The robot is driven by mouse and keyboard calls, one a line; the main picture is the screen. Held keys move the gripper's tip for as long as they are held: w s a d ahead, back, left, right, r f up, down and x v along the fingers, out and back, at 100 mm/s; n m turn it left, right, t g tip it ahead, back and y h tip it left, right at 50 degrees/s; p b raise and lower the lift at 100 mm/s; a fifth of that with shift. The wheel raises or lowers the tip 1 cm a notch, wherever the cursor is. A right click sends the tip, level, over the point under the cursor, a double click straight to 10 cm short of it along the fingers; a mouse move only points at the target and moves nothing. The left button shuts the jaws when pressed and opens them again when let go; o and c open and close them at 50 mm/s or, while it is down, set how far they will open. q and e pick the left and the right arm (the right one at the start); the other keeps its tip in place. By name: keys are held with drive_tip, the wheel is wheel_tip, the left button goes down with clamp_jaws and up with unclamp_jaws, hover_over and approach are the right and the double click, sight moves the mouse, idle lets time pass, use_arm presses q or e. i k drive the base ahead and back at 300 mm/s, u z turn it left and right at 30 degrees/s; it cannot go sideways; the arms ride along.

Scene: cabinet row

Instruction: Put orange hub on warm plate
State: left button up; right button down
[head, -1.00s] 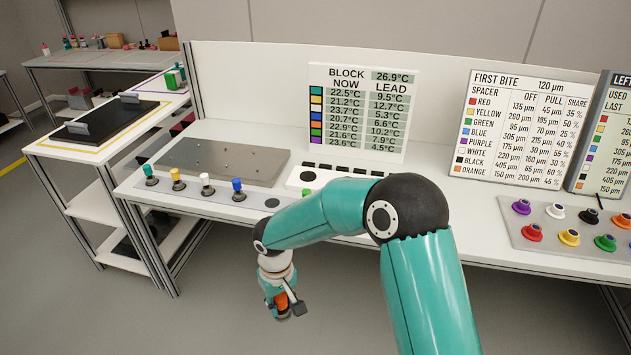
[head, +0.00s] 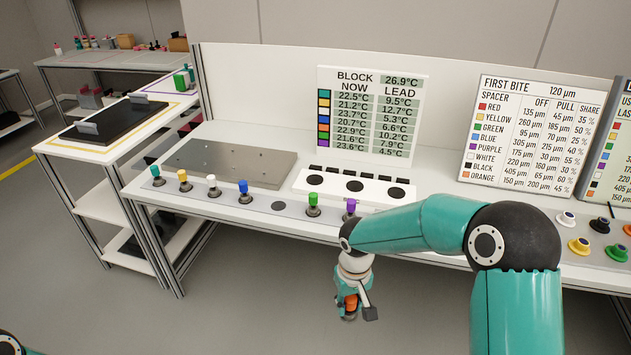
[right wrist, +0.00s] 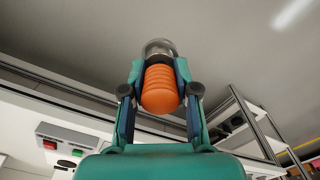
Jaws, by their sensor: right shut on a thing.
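A flat grey metal plate (head: 225,158) with small holes lies on the bench, left and behind the gripper. It looks like the warm plate, but no label shows. My left gripper is not in view.
A front strip holds teal, yellow, white, blue (head: 244,190), green (head: 313,205) and purple (head: 350,208) hubs, with an empty dark spot (head: 278,206). A white block (head: 330,187) with black discs stands behind. A temperature board (head: 370,110) stands at the back.

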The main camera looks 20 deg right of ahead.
sight(314, 179)
drive_tip(key=z, duration=0.1)
drive_tip(key=i, duration=1)
drive_tip(key=u, duration=0.1)
